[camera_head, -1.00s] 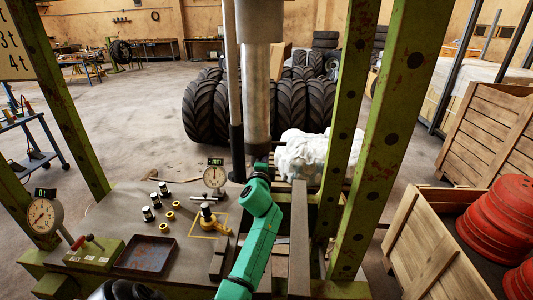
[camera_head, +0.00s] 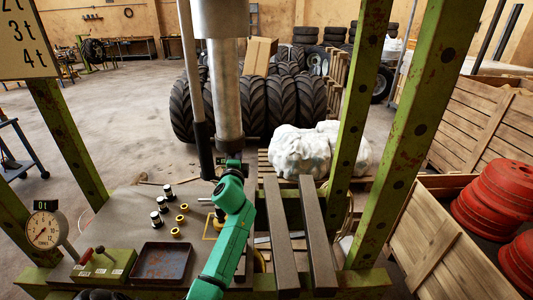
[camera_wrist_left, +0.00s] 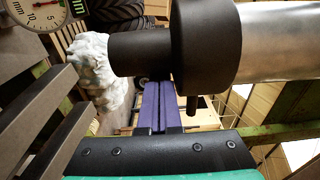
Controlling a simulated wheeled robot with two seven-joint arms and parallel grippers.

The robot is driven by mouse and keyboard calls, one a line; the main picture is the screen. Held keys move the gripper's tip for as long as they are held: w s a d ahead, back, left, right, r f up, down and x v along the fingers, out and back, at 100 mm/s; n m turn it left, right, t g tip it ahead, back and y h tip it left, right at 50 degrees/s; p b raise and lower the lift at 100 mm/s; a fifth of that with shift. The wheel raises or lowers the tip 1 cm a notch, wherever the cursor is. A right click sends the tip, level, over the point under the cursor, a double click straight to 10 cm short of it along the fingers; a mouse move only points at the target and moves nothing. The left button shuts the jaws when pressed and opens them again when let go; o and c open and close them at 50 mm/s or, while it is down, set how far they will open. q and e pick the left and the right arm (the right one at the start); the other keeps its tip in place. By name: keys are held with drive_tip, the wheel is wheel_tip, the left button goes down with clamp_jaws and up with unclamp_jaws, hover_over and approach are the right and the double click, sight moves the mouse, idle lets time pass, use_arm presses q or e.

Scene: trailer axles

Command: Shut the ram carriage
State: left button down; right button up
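The ram carriage carries a steel ram (camera_head: 227,85) that hangs under a grey cylinder (camera_head: 220,18) in the upper middle of the head view. A thin rod with a black sleeve (camera_head: 204,150) stands to its left. My green left arm comes up from the bottom, and its gripper (camera_head: 231,163) is at the ram's lower end. In the left wrist view the purple fingers (camera_wrist_left: 158,105) lie together, shut, with nothing visible between them. The ram's black nose (camera_wrist_left: 140,54) and shiny shaft (camera_wrist_left: 275,42) cross above them; I cannot tell whether they touch. My right gripper is not in view.
Two dark bars (camera_head: 319,235) span the press bed. Green posts (camera_head: 400,135) stand at right. A wooden crate (camera_head: 425,245) stands right.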

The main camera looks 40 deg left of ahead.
use_arm(q)
drive_tip(key=s+a+p, duration=0.1)
drive_tip(key=s+a, duration=0.3)
drive_tip(key=a, duration=0.1)
drive_tip(key=shift+s+a+p, duration=0.2)
drive_tip(key=shift+a+p, duration=0.1)
drive_tip(key=shift+a, duration=0.1)
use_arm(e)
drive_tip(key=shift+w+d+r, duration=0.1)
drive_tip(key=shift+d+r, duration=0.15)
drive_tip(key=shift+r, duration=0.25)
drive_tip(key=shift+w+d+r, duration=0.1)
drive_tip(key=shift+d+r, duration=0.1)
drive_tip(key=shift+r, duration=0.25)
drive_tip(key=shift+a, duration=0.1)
